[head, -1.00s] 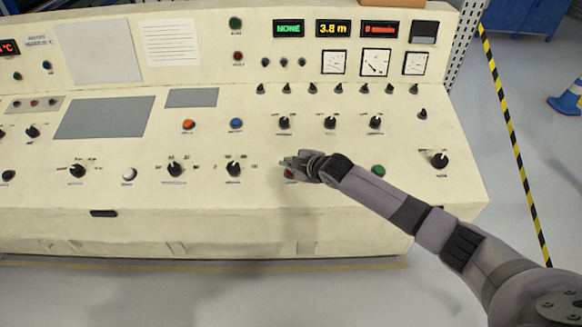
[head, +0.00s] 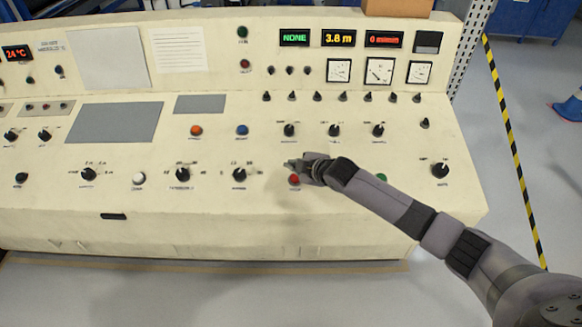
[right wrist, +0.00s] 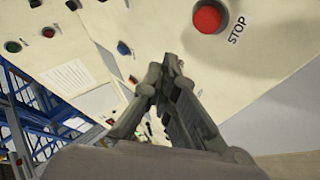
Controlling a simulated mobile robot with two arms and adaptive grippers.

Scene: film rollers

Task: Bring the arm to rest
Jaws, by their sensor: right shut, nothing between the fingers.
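My right gripper (head: 290,163) is shut and empty. In the head view it hangs over the lower right part of the cream control console (head: 330,225), just above and left of the red button (head: 294,180). In the right wrist view the closed fingers (right wrist: 170,64) are in the middle, and the red button (right wrist: 208,17) marked STOP sits above them, apart from the fingertips. My right arm reaches in from the lower right. My left gripper is not in view.
The console carries several black knobs, an orange button (head: 196,130), a blue button (head: 242,130) and a white button (head: 138,178). Lit displays (head: 339,38) read NONE and 3.8 m.

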